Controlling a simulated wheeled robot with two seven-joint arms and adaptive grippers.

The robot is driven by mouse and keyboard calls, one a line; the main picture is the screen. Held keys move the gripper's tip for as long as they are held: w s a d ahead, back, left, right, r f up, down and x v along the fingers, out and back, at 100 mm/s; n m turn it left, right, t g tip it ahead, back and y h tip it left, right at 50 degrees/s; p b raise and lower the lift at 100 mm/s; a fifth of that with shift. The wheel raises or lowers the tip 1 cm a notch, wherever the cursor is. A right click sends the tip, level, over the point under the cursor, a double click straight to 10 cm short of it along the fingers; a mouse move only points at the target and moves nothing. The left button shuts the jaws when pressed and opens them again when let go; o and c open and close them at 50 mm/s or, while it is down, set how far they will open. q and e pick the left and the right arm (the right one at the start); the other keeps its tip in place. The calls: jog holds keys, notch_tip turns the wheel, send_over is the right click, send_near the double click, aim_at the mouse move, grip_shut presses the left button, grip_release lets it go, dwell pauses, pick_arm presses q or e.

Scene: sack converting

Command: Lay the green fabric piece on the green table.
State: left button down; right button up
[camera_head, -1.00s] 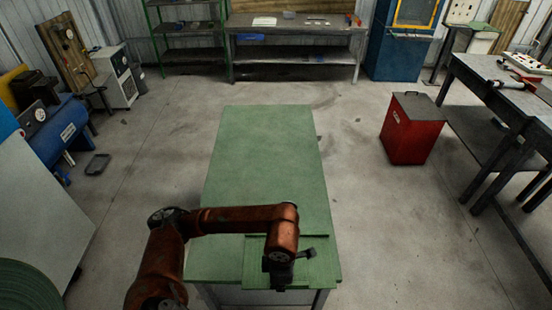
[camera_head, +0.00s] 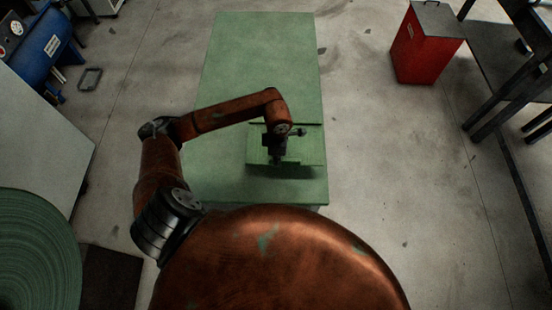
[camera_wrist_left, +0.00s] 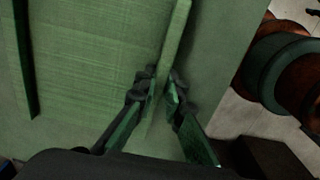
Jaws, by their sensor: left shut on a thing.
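My left gripper (camera_head: 277,157) points down at the piece. In the left wrist view, its fingers (camera_wrist_left: 164,96) are shut on a raised edge of the fabric piece (camera_wrist_left: 90,60). My right gripper is not in view.
A red bin (camera_head: 425,45) stands on the floor to the right, near a dark workbench (camera_head: 507,75). A large green roll (camera_head: 38,250) and a pale panel (camera_head: 38,150) are at the left. The far part of the table is clear.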

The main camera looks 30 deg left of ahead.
pick_arm(q)
jog(key=shift+w+a+f, duration=0.45)
jog(key=shift+f, duration=0.25)
jog(key=shift+w+a+f, duration=0.25)
jog(key=shift+w+f, duration=0.05)
jog(key=shift+f, duration=0.2)
notch_tip(320, 180, down, 2)
jog(key=shift+s+f, duration=0.1)
jog(key=shift+f, duration=0.45)
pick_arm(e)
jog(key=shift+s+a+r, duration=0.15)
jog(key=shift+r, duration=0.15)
pick_arm(q)
jog(key=c, duration=2.5)
grip_release()
jog(key=shift+f, duration=0.15)
jog(key=o, duration=0.5)
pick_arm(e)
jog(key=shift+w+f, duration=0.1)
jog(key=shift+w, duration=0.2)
